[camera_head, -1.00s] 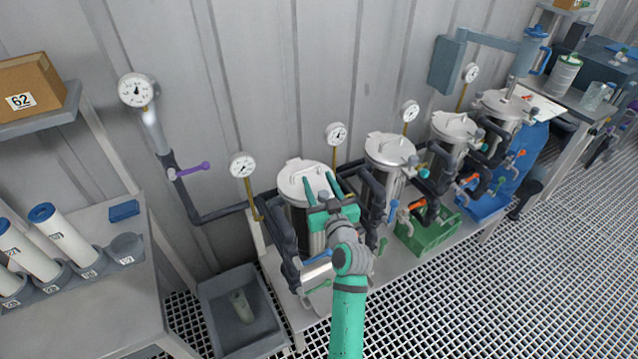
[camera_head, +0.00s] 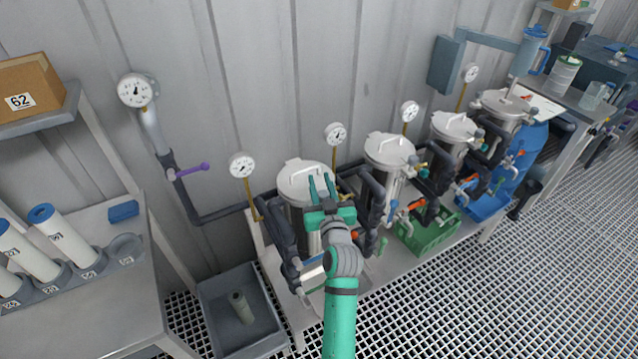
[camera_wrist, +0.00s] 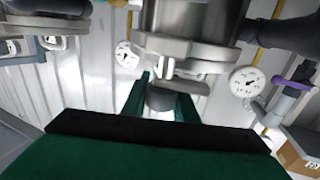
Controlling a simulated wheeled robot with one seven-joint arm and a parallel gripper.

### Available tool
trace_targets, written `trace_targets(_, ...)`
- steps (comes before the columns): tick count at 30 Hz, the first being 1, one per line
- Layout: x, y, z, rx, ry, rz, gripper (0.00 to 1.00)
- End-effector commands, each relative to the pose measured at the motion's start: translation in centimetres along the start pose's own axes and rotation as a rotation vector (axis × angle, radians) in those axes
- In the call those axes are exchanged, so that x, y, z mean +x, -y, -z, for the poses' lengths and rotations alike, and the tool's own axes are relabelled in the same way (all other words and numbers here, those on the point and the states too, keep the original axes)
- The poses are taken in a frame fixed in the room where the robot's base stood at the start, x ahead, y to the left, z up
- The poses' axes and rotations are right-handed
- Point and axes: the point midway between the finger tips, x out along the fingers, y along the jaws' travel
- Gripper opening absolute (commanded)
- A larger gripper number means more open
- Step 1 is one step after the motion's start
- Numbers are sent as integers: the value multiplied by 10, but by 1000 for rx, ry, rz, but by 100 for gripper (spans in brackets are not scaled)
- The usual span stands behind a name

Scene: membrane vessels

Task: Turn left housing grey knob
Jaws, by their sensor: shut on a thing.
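The grey knob (camera_wrist: 163,98) sits below a metal fitting of the vessel in the wrist view. My gripper (camera_head: 321,186) is in front of the left housing in the head view. In the wrist view its green fingers (camera_wrist: 161,103) stand on both sides of the knob and are shut on it. The knob is hidden behind my gripper in the head view.
More steel housings (camera_head: 388,152) stand in a row to the right, with dark pipes and valve handles between them. A green crate (camera_head: 428,238) sits on the bench. A grey bin (camera_head: 222,318) is below left. Gauges (camera_head: 242,166) line the wall.

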Motion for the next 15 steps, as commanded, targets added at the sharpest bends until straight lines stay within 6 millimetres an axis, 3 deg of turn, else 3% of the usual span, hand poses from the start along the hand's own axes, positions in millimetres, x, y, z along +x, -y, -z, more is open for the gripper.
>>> trace_targets(15, -1, -7, 0, -1, 0, -247, 4)
